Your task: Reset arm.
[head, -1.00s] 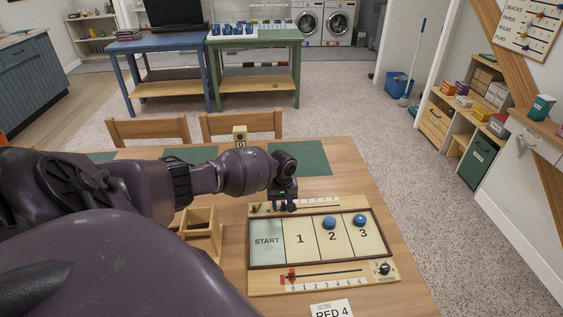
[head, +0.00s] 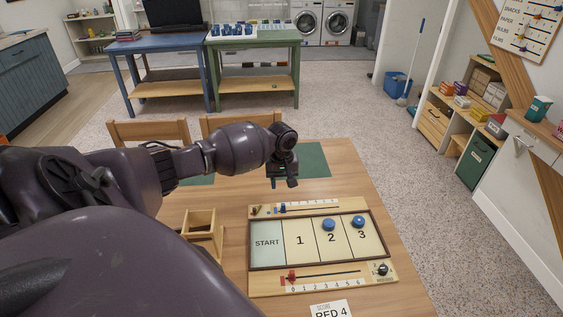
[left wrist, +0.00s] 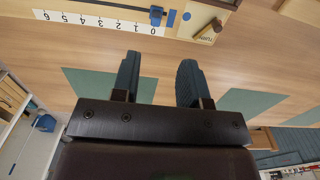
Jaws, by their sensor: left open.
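My left gripper (head: 284,183) is in the air above the wooden table, just beyond the far edge of the game board (head: 320,268). In the left wrist view its two fingers (left wrist: 158,82) are apart with nothing between them. The board has a START field and fields 1, 2 and 3. One blue puck (head: 328,224) lies on field 2 and another blue puck (head: 359,221) on field 3. A blue slider (left wrist: 156,14) sits near 0 on the far scale. My right gripper is not in view.
A small wooden holder (head: 203,234) stands left of the board. A green mat (head: 313,160) lies at the table's far side, with chairs (head: 150,132) behind it. A score card (head: 331,309) lies at the near edge.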

